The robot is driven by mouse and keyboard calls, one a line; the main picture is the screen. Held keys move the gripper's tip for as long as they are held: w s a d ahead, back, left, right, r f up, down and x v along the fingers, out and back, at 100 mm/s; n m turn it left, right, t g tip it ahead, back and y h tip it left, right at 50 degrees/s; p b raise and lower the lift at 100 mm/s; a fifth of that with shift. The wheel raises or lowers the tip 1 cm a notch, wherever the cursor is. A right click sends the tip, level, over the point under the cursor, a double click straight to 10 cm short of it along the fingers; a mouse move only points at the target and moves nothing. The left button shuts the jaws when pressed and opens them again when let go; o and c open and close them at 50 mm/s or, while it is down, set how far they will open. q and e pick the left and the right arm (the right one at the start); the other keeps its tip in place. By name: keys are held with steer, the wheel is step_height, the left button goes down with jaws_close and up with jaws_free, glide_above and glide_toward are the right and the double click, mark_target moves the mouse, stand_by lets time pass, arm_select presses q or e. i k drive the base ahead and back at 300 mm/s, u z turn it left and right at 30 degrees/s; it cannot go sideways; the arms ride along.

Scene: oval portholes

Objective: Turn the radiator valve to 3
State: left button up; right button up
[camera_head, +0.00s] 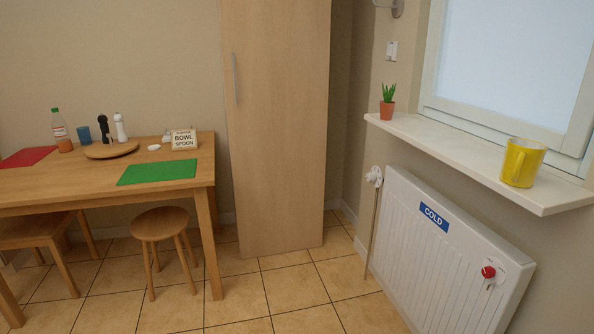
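A white ribbed radiator (440,255) is on the wall at the right, below the window sill. It bears a blue sign reading "COLD" (434,217). A white valve head (375,176) sits at the radiator's upper left corner, on top of a thin upright pipe (372,230). A red round knob (488,272) with a small pale plate around it is on the radiator's front at the right. No numbers can be read on either the valve head or the knob. Neither of my grippers is in view.
A white window sill (460,155) juts out above the radiator, with a potted plant (387,105) and a yellow mug (521,163) on it. A tall wooden cupboard (278,130), a table (95,184) and a stool (160,223) stand left. The tiled floor between is clear.

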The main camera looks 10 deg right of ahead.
mark_target(370, 177)
steer(key=u, duration=0.3)
steer(key=i, duration=0.95)
steer(key=z, duration=0.55)
steer(key=i, duration=0.65)
steer(key=z, duration=0.5)
